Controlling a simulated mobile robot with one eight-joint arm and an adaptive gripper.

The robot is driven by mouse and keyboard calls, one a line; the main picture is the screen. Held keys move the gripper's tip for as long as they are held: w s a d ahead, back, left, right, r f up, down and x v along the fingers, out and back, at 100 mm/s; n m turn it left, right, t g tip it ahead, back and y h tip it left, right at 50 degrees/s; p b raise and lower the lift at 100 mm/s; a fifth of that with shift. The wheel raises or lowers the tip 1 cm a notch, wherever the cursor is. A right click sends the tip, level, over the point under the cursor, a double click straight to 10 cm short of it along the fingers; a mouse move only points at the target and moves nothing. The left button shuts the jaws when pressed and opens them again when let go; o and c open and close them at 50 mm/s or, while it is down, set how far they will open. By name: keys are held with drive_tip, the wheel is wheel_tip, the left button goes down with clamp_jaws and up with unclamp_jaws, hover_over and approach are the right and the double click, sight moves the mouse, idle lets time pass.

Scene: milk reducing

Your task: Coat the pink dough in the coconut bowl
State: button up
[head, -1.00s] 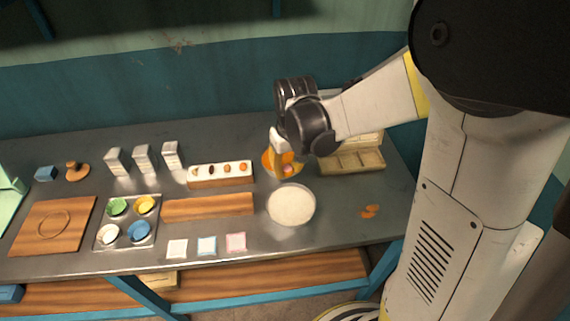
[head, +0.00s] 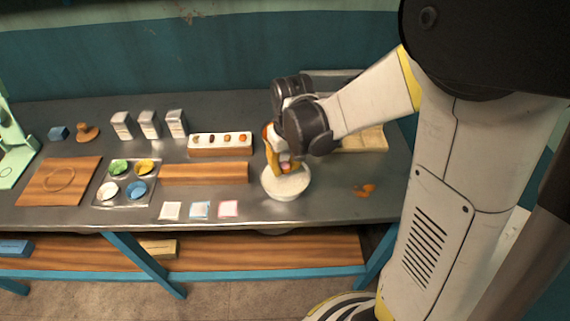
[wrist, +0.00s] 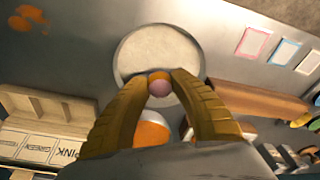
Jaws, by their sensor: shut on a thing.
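The pink dough (wrist: 159,88) is a small ball held between the two yellow fingertips of my gripper (wrist: 160,80) in the wrist view. In the head view the pink dough (head: 285,168) shows below my gripper (head: 284,166), over the back part of the coconut bowl (head: 287,187). The bowl is round and filled with white, level coconut. It shows in the wrist view (wrist: 155,50) beyond the fingertips. I cannot tell whether the dough touches the coconut.
A white-topped block (head: 220,142) with several small balls and a long wooden block (head: 205,173) stand left of the bowl. A partitioned tray (head: 365,138) is behind at the right. Orange pieces (head: 363,190) lie right of the bowl. Three square cards (head: 200,210) lie at front.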

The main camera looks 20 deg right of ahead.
sight(290, 184)
drive_tip(key=shift+f+b, duration=2.15)
drive_tip(key=shift+f, duration=0.65)
drive_tip(key=shift+f, duration=0.3)
drive_tip(key=shift+s, duration=0.1)
drive_tip(key=shift+s, duration=0.15)
drive_tip(key=shift+s+d+b, duration=0.15)
drive_tip(key=shift+d+b, duration=0.05)
drive_tip(key=shift+b, duration=0.1)
drive_tip(key=shift+w+d, duration=0.2)
drive_tip(key=shift+d, duration=0.3)
drive_tip(key=shift+w, duration=0.1)
